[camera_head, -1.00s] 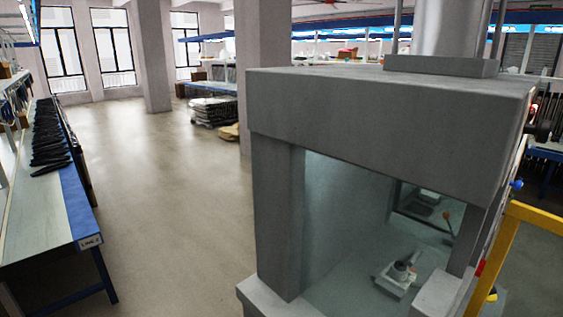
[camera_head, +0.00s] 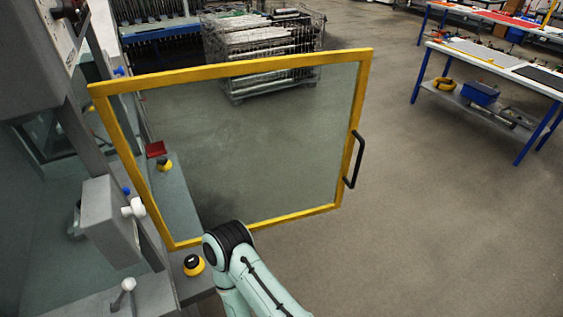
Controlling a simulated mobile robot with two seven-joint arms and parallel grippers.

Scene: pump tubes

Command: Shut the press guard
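The press guard (camera_head: 250,66) is a clear panel in a yellow frame. It stands swung open, out to the right from the grey press (camera_head: 30,60) at the left edge. A black handle (camera_head: 354,160) is on the guard's far right side. A pale green arm of mine with a black joint comes in from the bottom, in front of the guard's lower edge; I cannot tell whether it touches the frame. Neither gripper shows.
A wire cage (camera_head: 262,50) with stacked parts stands behind the guard. A workbench (camera_head: 500,72) with blue legs is at the upper right. Yellow-and-black buttons (camera_head: 194,265) sit on the press's ledge. The floor right of the guard is clear.

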